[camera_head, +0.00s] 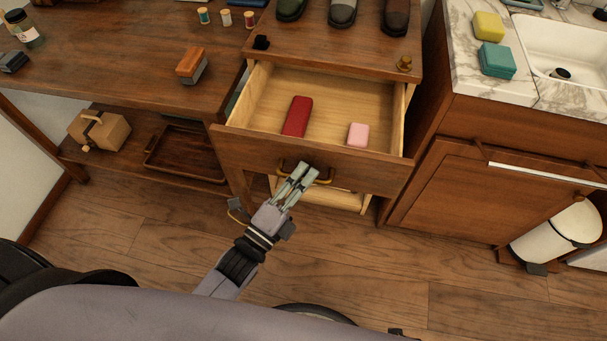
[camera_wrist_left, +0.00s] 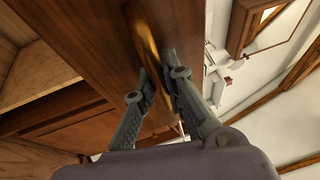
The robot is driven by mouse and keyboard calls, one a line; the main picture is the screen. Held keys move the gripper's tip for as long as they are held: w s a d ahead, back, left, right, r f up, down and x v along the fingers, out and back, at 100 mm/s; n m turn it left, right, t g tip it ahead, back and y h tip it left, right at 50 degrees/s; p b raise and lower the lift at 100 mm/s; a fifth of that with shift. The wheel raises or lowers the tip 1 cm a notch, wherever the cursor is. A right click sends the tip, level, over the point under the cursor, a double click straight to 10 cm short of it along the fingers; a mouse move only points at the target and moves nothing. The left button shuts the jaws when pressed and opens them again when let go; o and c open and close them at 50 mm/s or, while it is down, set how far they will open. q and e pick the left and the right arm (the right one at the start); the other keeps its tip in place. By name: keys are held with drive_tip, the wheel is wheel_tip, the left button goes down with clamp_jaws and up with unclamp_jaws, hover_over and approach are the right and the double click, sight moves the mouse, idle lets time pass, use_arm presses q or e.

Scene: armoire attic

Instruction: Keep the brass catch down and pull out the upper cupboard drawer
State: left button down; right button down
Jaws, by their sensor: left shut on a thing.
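The upper cupboard drawer (camera_head: 232,146) stands well open in the head view, with a red case (camera_head: 297,116) and a pink block (camera_head: 358,135) lying inside. My left gripper (camera_head: 304,174) is at its front, shut on the brass drawer handle (camera_head: 324,181). In the left wrist view the fingers (camera_wrist_left: 165,85) sit on either side of the brass bar (camera_wrist_left: 146,45). The brass catch (camera_head: 404,63) is a small knob on the cupboard top at its right front corner; nothing touches it. My right gripper is not in view.
A lower drawer (camera_head: 322,197) is partly open below. A marble counter (camera_head: 467,74) is on the right, a workbench (camera_head: 120,60) on the left.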

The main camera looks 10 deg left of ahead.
use_arm(q)
drive_tip(key=shift+f, duration=0.1)
drive_tip(key=c, duration=1.9)
unclamp_jaws()
drive_tip(key=v, duration=1.2)
